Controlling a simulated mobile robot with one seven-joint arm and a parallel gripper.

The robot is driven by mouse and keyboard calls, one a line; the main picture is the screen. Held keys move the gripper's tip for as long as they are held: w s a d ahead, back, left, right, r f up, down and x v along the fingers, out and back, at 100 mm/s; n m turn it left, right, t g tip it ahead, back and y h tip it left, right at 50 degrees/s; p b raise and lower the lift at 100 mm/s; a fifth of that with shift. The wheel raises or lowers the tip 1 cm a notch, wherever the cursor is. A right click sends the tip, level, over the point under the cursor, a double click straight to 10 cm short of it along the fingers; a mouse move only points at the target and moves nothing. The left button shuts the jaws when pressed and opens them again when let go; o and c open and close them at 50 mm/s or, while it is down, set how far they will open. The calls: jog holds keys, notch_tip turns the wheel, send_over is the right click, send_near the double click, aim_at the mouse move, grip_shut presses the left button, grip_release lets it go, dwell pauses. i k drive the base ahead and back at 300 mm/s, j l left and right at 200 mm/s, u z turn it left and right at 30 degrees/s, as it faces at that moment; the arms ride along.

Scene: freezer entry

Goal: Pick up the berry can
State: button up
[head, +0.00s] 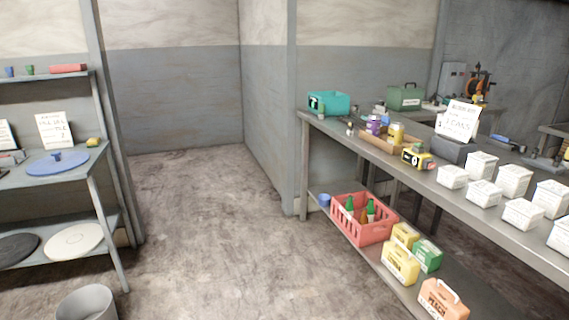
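A wooden tray (365,141) stands toward the far end of the right-hand bench. A small purple can-like item (373,126) sits in it, with a yellow-tan one (396,132) beside it to the right. The labels are too small to read, so I cannot tell for certain which thing is the berry can. My gripper is not in view.
The bench (440,190) also bears a teal box (328,103), a yellow-black device (416,156), a sign (460,121) and several white cartons (482,166). Its lower shelf holds a red crate (375,232) and colored packs. A bucket (86,303) stands left. The middle floor is clear.

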aim_at(375, 120)
jog(key=i+u, duration=0.3)
jog(key=i, duration=0.95)
jog(key=i+j+z, duration=0.1)
jog(key=i+z, duration=0.35)
jog(key=i+j+z, duration=0.25)
jog(key=i+z, duration=0.25)
jog(key=i+j+z, duration=0.2)
jog(key=z, duration=0.3)
jog(key=i+j+z, duration=0.15)
jog(key=j+z, duration=0.15)
jog(key=z, duration=0.2)
jog(key=i+j+z, duration=0.1)
jog(key=j+z, duration=0.65)
jog(key=z, duration=0.2)
jog(key=j+z, duration=0.3)
jog(key=j, duration=0.35)
